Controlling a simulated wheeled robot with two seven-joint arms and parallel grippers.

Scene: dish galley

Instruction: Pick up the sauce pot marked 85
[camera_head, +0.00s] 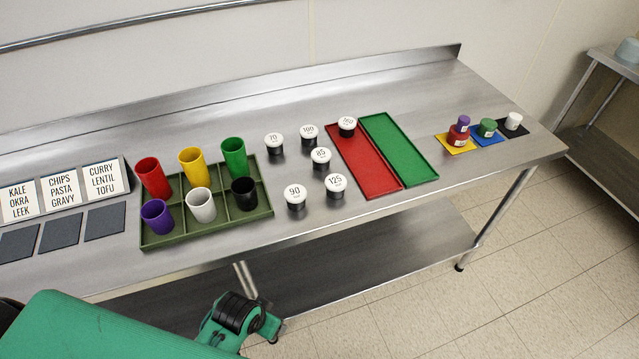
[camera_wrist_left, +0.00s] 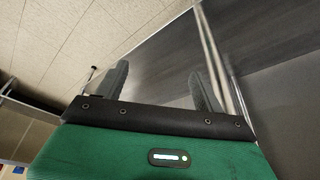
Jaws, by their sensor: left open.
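The sauce pot marked 85 (camera_head: 320,157) is a short black pot with a white lid, upright on the steel counter in the head view. It stands in the middle of similar pots marked 70 (camera_head: 274,141), 100 (camera_head: 309,132), 90 (camera_head: 295,195) and 125 (camera_head: 335,184). Another white-lidded pot (camera_head: 347,124) stands at the far end of the red tray. My left gripper (camera_wrist_left: 157,77) shows in the left wrist view with its two dark fingers apart and nothing between them. It is away from the pots. My right gripper is not in view.
Left of the pots, an olive crate (camera_head: 211,233) holds several coloured cups. The red tray (camera_head: 367,160) and a green tray (camera_head: 402,150) lie to the right. Further right, small pots stand on coloured mats. The counter's front edge (camera_head: 400,206) lies nearer me; a lower shelf is beneath.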

